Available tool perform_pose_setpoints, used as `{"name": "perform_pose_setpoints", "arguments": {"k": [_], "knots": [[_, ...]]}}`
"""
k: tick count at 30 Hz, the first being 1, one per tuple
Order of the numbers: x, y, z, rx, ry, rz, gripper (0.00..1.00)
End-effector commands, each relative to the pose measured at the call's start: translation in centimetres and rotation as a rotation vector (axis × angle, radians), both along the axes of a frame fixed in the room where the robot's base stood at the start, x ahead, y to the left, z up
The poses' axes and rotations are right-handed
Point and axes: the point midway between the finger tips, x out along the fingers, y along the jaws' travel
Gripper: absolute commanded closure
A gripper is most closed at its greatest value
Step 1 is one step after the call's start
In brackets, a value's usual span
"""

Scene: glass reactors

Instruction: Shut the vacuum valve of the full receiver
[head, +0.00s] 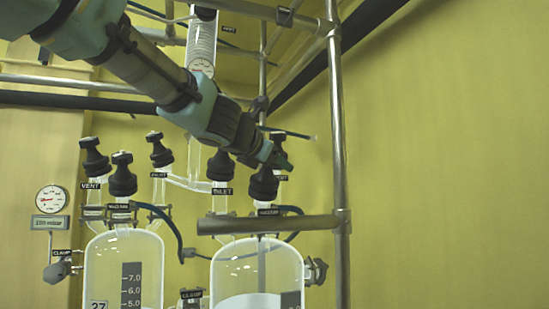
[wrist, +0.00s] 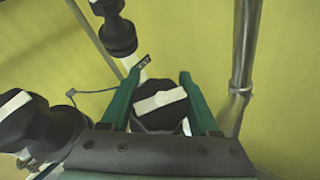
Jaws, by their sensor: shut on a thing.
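The right glass receiver (head: 228,270) holds whitish contents, their surface near the top of its scale. Its vacuum valve has a black knob (head: 263,185) above a VACUUM label (head: 268,212). In the wrist view this knob (wrist: 160,110), with a white bar across its top, sits between the two green fingers. My gripper (head: 279,158) reaches down from the upper left and is shut on the knob; it also shows in the wrist view (wrist: 158,92). The white bar runs roughly from finger to finger, slightly tilted.
The inlet knob (head: 221,165) stands close left of the held knob, and a vent knob (head: 279,138) is behind. A left receiver (head: 105,265) has its own knobs. A horizontal metal bar (head: 265,225) crosses before the right receiver's neck. A vertical post (head: 338,150) stands right.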

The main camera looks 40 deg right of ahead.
Motion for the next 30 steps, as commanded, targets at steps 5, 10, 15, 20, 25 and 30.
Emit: {"name": "perform_pose_setpoints", "arguments": {"k": [5,10,15,20,25,30], "knots": [[-0.1,0.0,0.2,0.031,-0.011,-0.055,0.94],[-0.3,-0.1,0.3,0.083,-0.032,-0.149,0.94],[-0.7,-0.1,0.2,0.160,-0.060,-0.291,0.94],[-1.1,-0.1,0.0,0.230,-0.088,-0.423,0.94],[-1.5,0.0,-0.2,0.305,-0.116,-0.564,0.94],[-1.9,0.2,-0.3,0.380,-0.145,-0.704,0.94]]}}
